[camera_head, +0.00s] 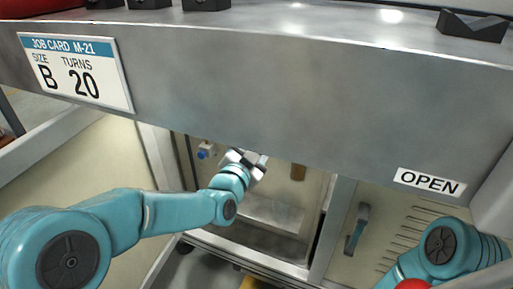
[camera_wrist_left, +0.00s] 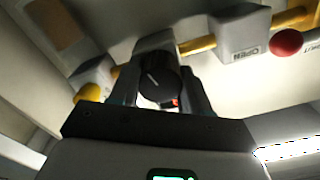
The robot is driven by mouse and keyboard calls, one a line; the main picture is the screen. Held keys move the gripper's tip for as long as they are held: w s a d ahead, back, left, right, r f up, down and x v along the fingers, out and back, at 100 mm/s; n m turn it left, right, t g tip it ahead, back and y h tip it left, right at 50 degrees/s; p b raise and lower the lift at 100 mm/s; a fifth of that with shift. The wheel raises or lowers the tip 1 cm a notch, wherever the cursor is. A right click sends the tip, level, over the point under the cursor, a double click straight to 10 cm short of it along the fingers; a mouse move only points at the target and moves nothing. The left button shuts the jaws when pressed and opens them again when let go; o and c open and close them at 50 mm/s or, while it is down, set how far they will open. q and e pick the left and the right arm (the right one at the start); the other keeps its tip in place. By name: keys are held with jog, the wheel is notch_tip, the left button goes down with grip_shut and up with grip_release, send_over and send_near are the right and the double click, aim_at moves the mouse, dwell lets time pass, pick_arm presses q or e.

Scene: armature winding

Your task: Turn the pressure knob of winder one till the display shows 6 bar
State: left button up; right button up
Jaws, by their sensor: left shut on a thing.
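The pressure knob (camera_wrist_left: 160,82), round and black with a pale pointer line, sits between the fingers of my left gripper (camera_wrist_left: 163,95) in the left wrist view. The fingers are shut on its two sides. In the head view my left gripper (camera_head: 246,163) reaches into the bay under the grey table edge, and the knob cannot be made out there. A dark panel with a lit green display (camera_wrist_left: 174,177) is cut off at the bottom of the wrist view, so its reading is not legible. My right arm shows at the lower right of the head view, but its gripper is out of view.
A yellow pipe (camera_wrist_left: 290,17) runs behind the knob, with a grey block marked OPEN (camera_wrist_left: 243,38) and a red ball (camera_wrist_left: 286,42). The job card (camera_head: 78,72) reads B, 20 turns. An OPEN label (camera_head: 430,182) and a lever handle (camera_head: 357,228) are at right.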

pick_arm(q)
jog(key=m, duration=0.5)
jog(key=shift+m, duration=2.5)
jog(key=o, duration=1.1)
jog(key=shift+c, duration=0.2)
